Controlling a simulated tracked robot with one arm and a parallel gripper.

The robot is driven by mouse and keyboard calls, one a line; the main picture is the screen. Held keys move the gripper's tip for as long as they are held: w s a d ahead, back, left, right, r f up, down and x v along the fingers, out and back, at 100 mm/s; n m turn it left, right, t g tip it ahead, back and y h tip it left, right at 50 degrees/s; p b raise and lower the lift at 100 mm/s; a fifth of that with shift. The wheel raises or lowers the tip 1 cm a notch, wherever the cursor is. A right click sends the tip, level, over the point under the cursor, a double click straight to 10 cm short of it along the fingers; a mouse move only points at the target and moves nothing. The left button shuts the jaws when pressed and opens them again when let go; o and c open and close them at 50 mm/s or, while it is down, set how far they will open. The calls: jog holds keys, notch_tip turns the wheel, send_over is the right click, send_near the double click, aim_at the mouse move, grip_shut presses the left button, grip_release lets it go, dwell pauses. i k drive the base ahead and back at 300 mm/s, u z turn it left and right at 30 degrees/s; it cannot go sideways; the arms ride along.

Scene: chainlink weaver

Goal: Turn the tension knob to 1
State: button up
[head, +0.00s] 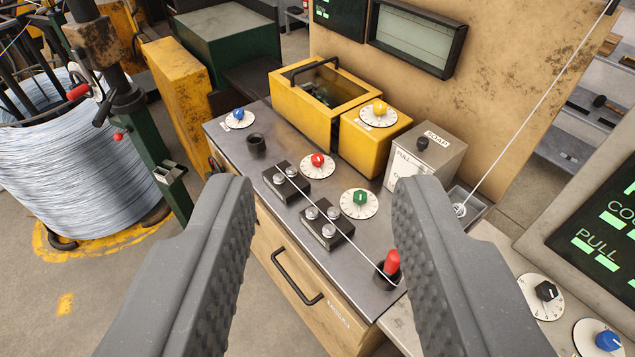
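Several dial knobs show, and I cannot read which one is the tension knob. A red knob (318,160) and a green knob (360,197) sit on white dials on the grey metal bench top (300,237). A blue knob (238,114) is on a dial at the bench's left corner. A yellow knob (379,108) is on top of a yellow box. A black knob (546,291) and another blue knob (607,340) are at the lower right. Their dial numbers are too small to read. My gripper (324,188) is open and empty, its fingers wide apart in front of the bench.
Roller blocks (328,222) carry a thin wire along the bench to a red-tipped peg (391,263) in a dark cup. A yellow open-topped box (292,110) and a grey box (424,157) stand at the back. A wire coil (60,170) is at left.

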aim_at(318, 160)
jog(key=k, duration=0.65)
jog(key=u, duration=0.5)
jog(key=i, duration=1.3)
jog(key=u, duration=0.3)
jog(key=i, duration=0.85)
jog(key=z, duration=0.25)
